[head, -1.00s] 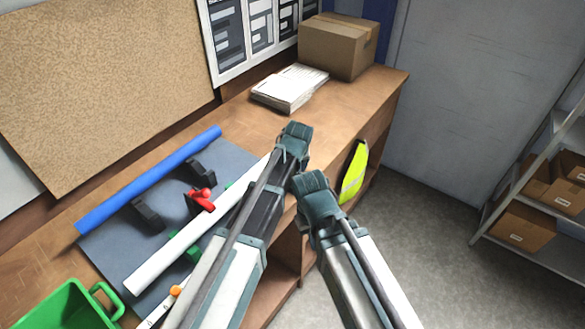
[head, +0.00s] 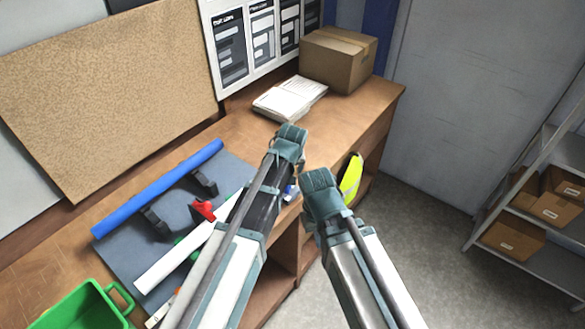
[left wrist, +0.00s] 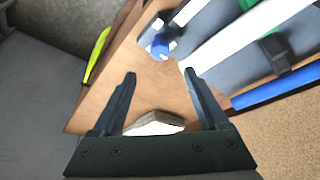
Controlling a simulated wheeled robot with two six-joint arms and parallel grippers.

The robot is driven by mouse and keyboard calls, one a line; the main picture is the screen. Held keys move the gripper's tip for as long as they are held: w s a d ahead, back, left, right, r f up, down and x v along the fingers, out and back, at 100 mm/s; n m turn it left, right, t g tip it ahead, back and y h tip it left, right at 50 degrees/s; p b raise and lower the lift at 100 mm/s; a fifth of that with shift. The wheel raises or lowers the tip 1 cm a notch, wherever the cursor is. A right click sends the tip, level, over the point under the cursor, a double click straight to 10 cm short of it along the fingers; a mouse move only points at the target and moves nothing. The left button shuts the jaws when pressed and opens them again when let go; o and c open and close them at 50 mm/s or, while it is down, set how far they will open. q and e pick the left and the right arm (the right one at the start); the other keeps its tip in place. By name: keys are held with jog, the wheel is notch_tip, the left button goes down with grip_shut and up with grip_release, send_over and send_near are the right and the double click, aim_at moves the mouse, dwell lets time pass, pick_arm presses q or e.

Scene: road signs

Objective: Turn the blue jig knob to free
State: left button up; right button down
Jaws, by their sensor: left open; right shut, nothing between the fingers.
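The blue jig knob (left wrist: 158,47) shows in the left wrist view at the jig's end, with white pieces beside it. In the head view the knob (head: 290,191) is partly hidden between my two arms. My left gripper (left wrist: 159,74) is open and empty, its fingertips apart with the knob just beyond them; I cannot tell the height gap. In the head view the left gripper (head: 291,136) is over the bench. My right gripper (head: 320,180) is shut and empty, right of the knob near the bench's front edge. Which setting the knob is at cannot be read.
The jig's grey-blue board (head: 119,262) carries a blue tube (head: 160,188), a white tube (head: 180,258), black supports and a red clamp (head: 203,211). A green bin (head: 85,308) is at lower left. Papers (head: 290,98) and a carton (head: 338,59) stand farther back.

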pick_arm(q)
jog(key=shift+p+v, duration=0.65)
jog(key=shift+v, duration=0.6)
pick_arm(e)
jog(key=shift+s+d+r, duration=0.15)
jog(key=shift+d+r, duration=0.1)
jog(key=shift+r, duration=0.35)
jog(key=shift+s+d+r, duration=0.1)
jog(key=shift+d+r, duration=0.1)
jog(key=shift+r, duration=0.35)
pick_arm(q)
jog(key=s+a+f+m+g, duration=0.2)
jog(key=s+a+g, duration=0.1)
jog(key=s+a, duration=1.2)
jog(key=s+d+f+m+b, duration=0.1)
jog(key=s+d+f+b, duration=0.1)
jog(key=d+f+b, duration=0.2)
jog(key=s+d+f+m+g+b, duration=0.1)
jog(key=s+d+f+b, duration=0.2)
jog(key=f+b, duration=0.5)
jog(key=s+d+f+m+b, duration=0.1)
jog(key=s+d+f+b, duration=0.2)
jog(key=d+f+b, duration=0.3)
jog(key=shift+m+g, duration=0.3)
jog(key=shift+m, duration=0.1)
pick_arm(e)
notch_tip(320, 180, down, 18)
jog(key=shift+f, duration=0.2)
pick_arm(q)
jog(key=shift+c, duration=0.4)
